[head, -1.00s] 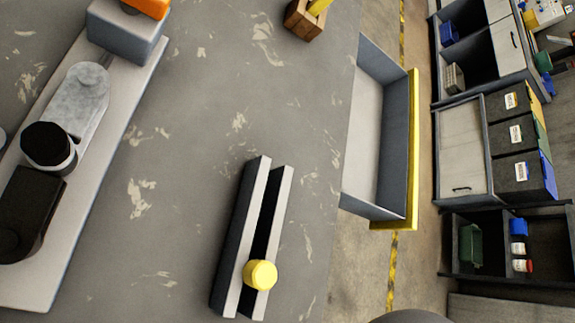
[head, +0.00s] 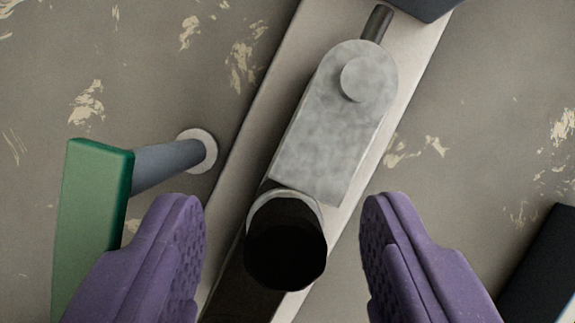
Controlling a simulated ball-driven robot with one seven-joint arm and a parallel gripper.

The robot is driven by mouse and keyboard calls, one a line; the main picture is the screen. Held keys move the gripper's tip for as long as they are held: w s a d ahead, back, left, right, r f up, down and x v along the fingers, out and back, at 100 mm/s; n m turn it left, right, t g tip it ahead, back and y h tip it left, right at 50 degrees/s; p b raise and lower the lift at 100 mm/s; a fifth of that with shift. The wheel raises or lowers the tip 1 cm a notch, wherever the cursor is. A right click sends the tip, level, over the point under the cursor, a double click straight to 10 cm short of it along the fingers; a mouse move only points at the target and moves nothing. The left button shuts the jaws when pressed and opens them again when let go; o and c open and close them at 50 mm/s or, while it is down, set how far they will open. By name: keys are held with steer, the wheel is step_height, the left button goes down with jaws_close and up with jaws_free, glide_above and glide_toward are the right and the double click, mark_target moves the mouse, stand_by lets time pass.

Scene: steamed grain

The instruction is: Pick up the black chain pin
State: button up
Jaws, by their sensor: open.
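The black chain pin (head: 286,245), a short black cylinder with a pale metal collar at its upper side, stands at the lower middle of the head view. It sits at the end of a grey metal link plate (head: 330,140) on a long pale bar (head: 268,105). My gripper (head: 283,225) has two purple ridged fingers, spread wide apart. One finger is on each side of the pin, with clear space to both. Nothing is held. The pin's lower part is hidden below its black top.
A green block (head: 90,225) with a blue-grey rod ending in a pale disc (head: 197,150) lies close to the left finger. A dark block (head: 422,5) is at the bar's top end. A black piece (head: 545,265) lies at the right edge. Worn grey tabletop (head: 480,100) is clear at upper right.

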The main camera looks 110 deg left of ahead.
mark_target(286, 282)
steer(key=shift+r, duration=0.1)
jaws_close()
steer(key=shift+r, duration=0.1)
steer(key=shift+r, duration=0.25)
step_height(286, 282, up, 3)
steer(key=shift+s+a+r+p, duration=0.1)
steer(key=shift+r+p, duration=0.1)
steer(key=shift+p, duration=0.75)
steer(key=s+a+p, duration=0.2)
steer(key=s+a, duration=0.6)
steer(key=a, duration=0.5)
steer(key=shift+s+a+r+p, duration=0.25)
steer(key=shift+r+p, duration=0.1)
steer(key=shift+r, duration=0.1)
steer(key=shift+w, duration=0.1)
